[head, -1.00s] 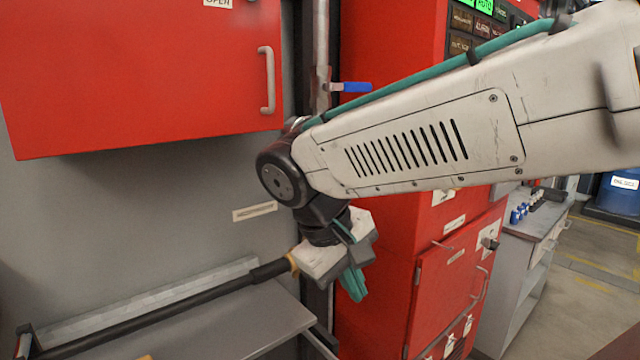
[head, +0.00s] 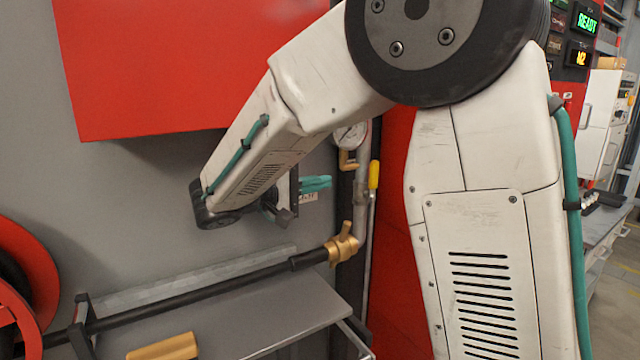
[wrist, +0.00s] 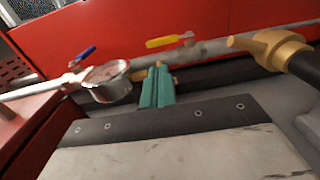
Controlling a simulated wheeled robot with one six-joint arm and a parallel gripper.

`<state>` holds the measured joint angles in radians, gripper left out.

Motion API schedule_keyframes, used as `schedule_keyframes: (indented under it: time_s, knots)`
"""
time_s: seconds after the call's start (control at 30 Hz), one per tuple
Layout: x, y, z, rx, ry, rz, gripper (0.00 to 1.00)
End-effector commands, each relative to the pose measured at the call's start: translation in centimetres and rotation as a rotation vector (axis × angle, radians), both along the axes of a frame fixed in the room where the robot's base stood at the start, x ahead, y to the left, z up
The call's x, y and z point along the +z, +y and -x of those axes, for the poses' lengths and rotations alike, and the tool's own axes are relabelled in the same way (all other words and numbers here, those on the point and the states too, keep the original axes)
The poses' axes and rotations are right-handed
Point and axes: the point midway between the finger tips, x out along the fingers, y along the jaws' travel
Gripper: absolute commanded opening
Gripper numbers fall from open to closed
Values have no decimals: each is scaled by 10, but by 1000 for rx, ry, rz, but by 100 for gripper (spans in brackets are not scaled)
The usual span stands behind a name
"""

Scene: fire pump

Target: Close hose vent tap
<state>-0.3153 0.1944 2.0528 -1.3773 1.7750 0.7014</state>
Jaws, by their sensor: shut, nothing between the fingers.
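A yellow-handled lever (head: 374,175) stands upright beside the vertical pipe (head: 362,205), close to the brass hose coupling (head: 343,245). In the wrist view the yellow lever (wrist: 168,41) lies along the pipe, beyond my fingertips, and a blue lever (wrist: 85,53) is farther left. No label shows which lever is the hose vent tap. My gripper (head: 316,184) is in front of the wall, left of the pipe, with its teal fingers pointing right. In the wrist view my gripper (wrist: 160,68) is shut and empty, apart from the yellow lever.
A round gauge (head: 350,135) is on the pipe and appears left of my fingers in the wrist view (wrist: 105,82). A red cabinet (head: 160,70) hangs above. A black hose (head: 200,300) runs over the grey shelf (head: 270,320). A red reel (head: 30,270) is at left.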

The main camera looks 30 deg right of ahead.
Motion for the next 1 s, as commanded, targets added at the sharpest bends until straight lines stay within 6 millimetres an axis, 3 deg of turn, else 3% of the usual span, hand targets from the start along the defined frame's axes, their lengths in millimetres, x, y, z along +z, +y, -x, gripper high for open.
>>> schedule_keyframes:
  time_s: [0.3, 0.5, 1.0]
  knots:
    - [-2, -71, -1, -6, 2, -1, 0]
    - [-2, -98, -2, -4, 2, -2, 0]
    - [-2, -108, -3, -2, 2, -2, 0]
